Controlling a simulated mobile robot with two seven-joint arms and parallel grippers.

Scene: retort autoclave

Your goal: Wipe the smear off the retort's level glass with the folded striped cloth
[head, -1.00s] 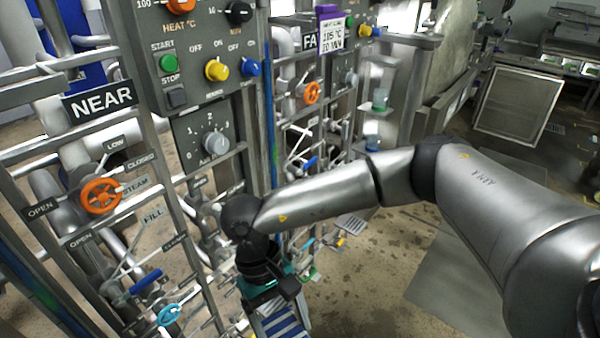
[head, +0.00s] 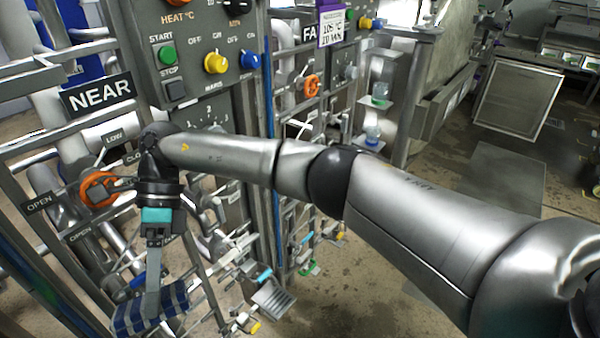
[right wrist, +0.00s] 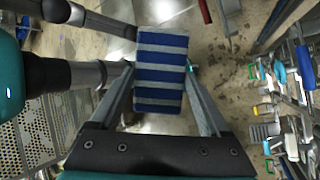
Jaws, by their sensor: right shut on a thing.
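The folded blue and white striped cloth (head: 135,314) hangs low at the left in the head view. My right gripper (head: 153,296) points down and is shut on it, in front of the NEAR panel's lower pipes. In the right wrist view the cloth (right wrist: 160,95) lies between the two fingers of the gripper (right wrist: 160,68), its stripes running across. I cannot make out the level glass or its smear for certain. My left gripper is not in view.
The orange handwheel (head: 99,189) is close to my right wrist on the left. The NEAR sign (head: 98,95) and the control panel (head: 185,105) stand above. Pipes, rails and small valves crowd around the gripper. Open floor (head: 350,285) lies to the right.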

